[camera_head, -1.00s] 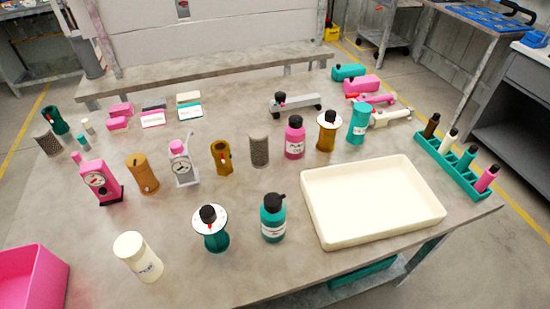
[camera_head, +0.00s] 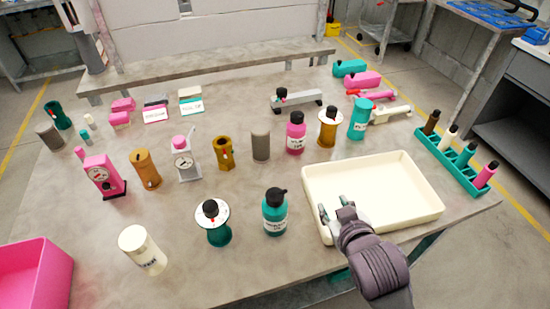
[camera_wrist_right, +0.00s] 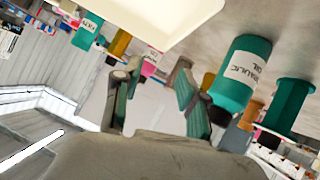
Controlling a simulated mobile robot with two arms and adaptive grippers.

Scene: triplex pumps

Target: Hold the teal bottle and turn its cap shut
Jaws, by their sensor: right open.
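The teal bottle (camera_head: 274,213) stands upright on the table, left of the cream tray, with a white label and a black cap (camera_head: 277,195) on its top. It also shows large in the right wrist view (camera_wrist_right: 243,72), with its black cap (camera_wrist_right: 219,117) partly seen at the lower end. My right gripper (camera_head: 334,207) is over the left part of the tray, to the right of the bottle and apart from it. Its two fingers stand open and empty in the right wrist view (camera_wrist_right: 153,85). My left gripper is not in view.
The cream tray (camera_head: 425,211) is empty beneath my right gripper. A teal-bodied dial piece (camera_head: 213,234) and a white container (camera_head: 142,250) stand left of the bottle. Several bottles and cylinders stand behind. A teal rack (camera_head: 450,163) is at right, a pink bin (camera_head: 35,275) at lower left.

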